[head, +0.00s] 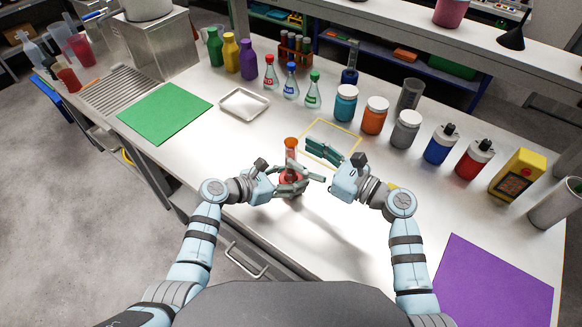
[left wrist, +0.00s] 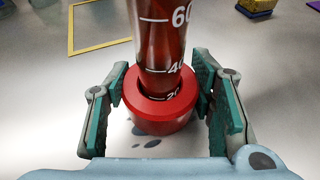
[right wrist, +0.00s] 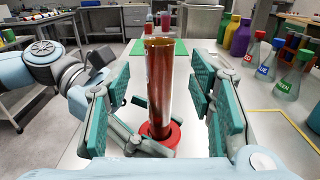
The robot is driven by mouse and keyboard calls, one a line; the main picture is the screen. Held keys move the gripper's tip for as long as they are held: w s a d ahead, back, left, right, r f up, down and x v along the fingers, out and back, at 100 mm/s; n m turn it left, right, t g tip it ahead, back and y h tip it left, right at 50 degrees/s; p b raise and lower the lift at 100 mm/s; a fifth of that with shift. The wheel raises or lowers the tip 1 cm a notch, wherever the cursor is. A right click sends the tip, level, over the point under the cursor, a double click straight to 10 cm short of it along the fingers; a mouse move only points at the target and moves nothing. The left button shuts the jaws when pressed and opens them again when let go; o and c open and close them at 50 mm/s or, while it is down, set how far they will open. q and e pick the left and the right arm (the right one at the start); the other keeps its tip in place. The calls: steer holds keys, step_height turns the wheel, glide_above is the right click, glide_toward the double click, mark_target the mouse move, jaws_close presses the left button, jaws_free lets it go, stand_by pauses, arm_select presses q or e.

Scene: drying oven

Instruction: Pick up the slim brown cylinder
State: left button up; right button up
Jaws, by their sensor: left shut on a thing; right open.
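The slim brown cylinder (head: 291,149) stands upright near the front of the table. It has a red base and white graduation marks, and it fills the middle of the left wrist view (left wrist: 162,40). My left gripper (head: 303,179) is shut on it low down, with a finger on each side near the red base (left wrist: 163,113). My right gripper (head: 318,151) is open and empty, to the right of the cylinder. In the right wrist view the cylinder (right wrist: 159,85) shows between its spread fingers, farther ahead. I cannot tell whether the base touches the table.
A yellow-outlined square (head: 328,121) lies just behind the right gripper. A white tray (head: 243,103) and a green mat (head: 165,112) are to the left. Flasks, jars (head: 374,116) and bottles line the back. A purple mat (head: 494,285) lies at the right front.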

mark_target(297, 151)
steer(key=x, duration=0.4)
steer(key=shift+w+a, duration=0.1)
steer(key=shift+a, duration=0.1)
jaws_close()
steer(key=shift+r, duration=0.1)
arm_select(q)
steer(key=o, duration=1.2)
arm_select(e)
step_height(297, 151, up, 10)
